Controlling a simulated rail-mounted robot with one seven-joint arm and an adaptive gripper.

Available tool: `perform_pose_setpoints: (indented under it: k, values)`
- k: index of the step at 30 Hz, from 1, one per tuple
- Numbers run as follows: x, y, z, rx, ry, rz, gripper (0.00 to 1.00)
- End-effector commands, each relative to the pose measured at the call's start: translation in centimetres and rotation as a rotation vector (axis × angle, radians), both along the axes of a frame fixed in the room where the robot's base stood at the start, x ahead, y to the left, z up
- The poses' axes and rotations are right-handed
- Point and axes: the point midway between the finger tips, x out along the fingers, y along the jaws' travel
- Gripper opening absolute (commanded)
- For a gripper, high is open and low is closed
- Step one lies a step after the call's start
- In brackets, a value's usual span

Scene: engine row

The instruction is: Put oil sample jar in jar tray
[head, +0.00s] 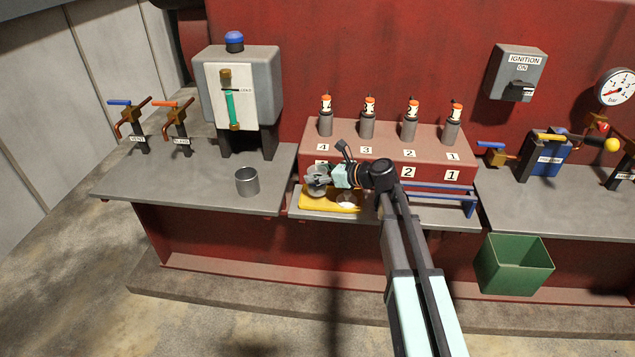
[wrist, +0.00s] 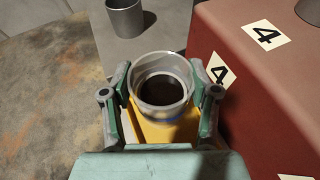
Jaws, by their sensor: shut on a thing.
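My gripper (head: 318,181) is shut on the oil sample jar (wrist: 161,70), a round clear-walled jar with an open top and dark contents. In the wrist view the jar stands about upright between the two fingers of my gripper (wrist: 162,98). In the head view it is partly hidden by the fingers. Below it lies a flat yellow thing (head: 318,204), perhaps the jar tray, on the shelf in front of the red engine block. It also shows in the wrist view (wrist: 150,131). I cannot tell whether the jar touches it. A pale round spot shows on its right part.
A grey metal cup (head: 247,182) stands on the left bench, left of the jar. The red block (head: 317,145) with numbered plugs rises close behind and right of my gripper. Blue rails (head: 440,190) run along its front. A green bin (head: 513,264) hangs lower right.

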Motion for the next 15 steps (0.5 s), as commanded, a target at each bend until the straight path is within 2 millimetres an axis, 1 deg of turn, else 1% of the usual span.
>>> perform_pose_setpoints:
  k: [6, 9, 15]
  values:
    - [0.0, 0.0, -2.5, 0.0, 0.002, -0.001, 0.14]
    - [0.0, 0.0, -3.3, 0.0, 0.001, 0.0, 0.14]
    - [0.0, 0.0, -3.4, 0.0, 0.0, -0.001, 0.14]
